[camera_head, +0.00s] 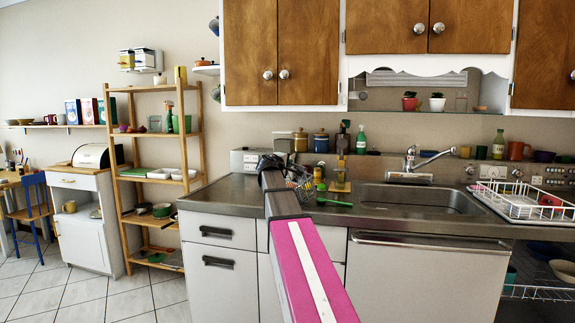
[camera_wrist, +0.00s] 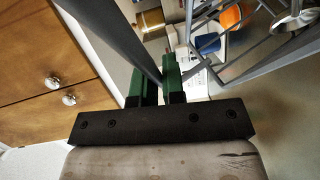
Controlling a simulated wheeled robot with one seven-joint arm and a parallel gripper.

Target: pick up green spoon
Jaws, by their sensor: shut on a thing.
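A green spoon (camera_head: 336,203) lies on the metal counter just left of the sink, in the head view. My gripper (camera_head: 270,163) is up and to the left of it, apart from it, beside a grey wire basket (camera_head: 301,186). In the wrist view my gripper (camera_wrist: 154,85) has green fingers close around a dark grey bar of the wire basket (camera_wrist: 115,38). It looks shut on that bar, though the contact is partly hidden. The spoon cannot be made out in the wrist view.
The sink (camera_head: 425,200) is right of the spoon, with a faucet (camera_head: 410,168) behind it. A white dish rack (camera_head: 525,203) stands at the far right. Jars and bottles line the wall, and wooden cabinets (camera_head: 281,52) hang above. Counter around the spoon's front looks clear.

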